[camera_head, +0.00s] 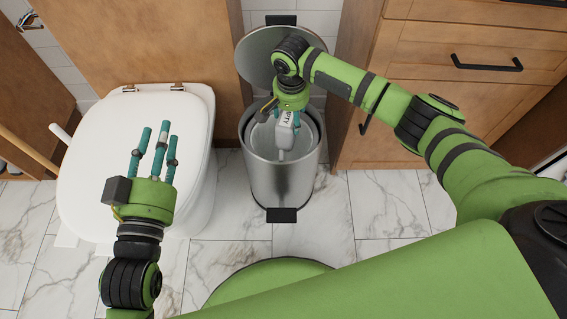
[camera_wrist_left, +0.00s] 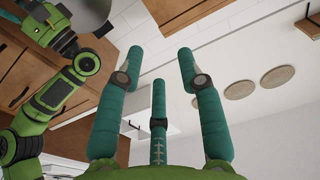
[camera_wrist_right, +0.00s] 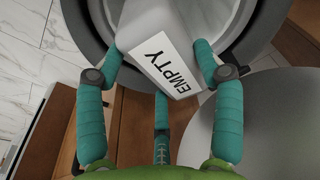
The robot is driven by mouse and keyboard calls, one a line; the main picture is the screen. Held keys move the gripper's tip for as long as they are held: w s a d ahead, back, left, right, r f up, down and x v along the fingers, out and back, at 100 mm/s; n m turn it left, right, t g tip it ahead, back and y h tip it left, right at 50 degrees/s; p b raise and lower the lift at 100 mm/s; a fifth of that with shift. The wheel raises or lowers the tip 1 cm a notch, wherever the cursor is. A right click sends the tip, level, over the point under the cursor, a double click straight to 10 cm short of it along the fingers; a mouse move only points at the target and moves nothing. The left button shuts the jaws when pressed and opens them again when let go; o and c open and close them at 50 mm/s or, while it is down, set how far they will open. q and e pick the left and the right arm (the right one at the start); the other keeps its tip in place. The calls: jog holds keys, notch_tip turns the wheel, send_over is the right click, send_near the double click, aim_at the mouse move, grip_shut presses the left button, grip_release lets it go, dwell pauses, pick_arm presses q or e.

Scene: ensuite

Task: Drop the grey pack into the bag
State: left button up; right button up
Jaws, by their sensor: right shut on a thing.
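The grey pack (camera_head: 284,135) looks like a pale grey bottle-shaped container with a white label reading "EMPTY"; the label shows large in the right wrist view (camera_wrist_right: 168,70). My right gripper (camera_head: 290,112) is shut on it and holds it over the mouth of a round steel bin (camera_head: 283,185) with its lid (camera_head: 255,55) up. A pale grey lining, possibly the bag, shows inside the bin (camera_head: 308,135); I cannot tell for certain. The pack's lower end points down into the opening. My left gripper (camera_head: 157,143) is open and empty above the toilet lid.
A white toilet (camera_head: 100,170) with its lid down stands left of the bin. A wooden drawer cabinet (camera_head: 400,70) stands to the right. The bin's black pedal (camera_head: 282,215) is at its front. Marble floor (camera_head: 330,225) is clear in front.

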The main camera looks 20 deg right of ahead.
pick_arm(q)
jog(key=shift+s+d+r+t, duration=0.1)
jog(key=shift+d+r+t, duration=0.1)
jog(key=shift+r+t, duration=0.35)
pick_arm(e)
jog(key=shift+f, duration=0.1)
pick_arm(q)
jog(key=shift+r+g, duration=0.1)
jog(key=shift+g, duration=0.15)
pick_arm(e)
jog(key=o, duration=1.1)
jog(key=r, duration=0.8)
jog(key=s+r, duration=0.1)
jog(key=r, duration=0.3)
jog(key=shift+s+a, duration=0.1)
jog(key=shift+a, duration=0.25)
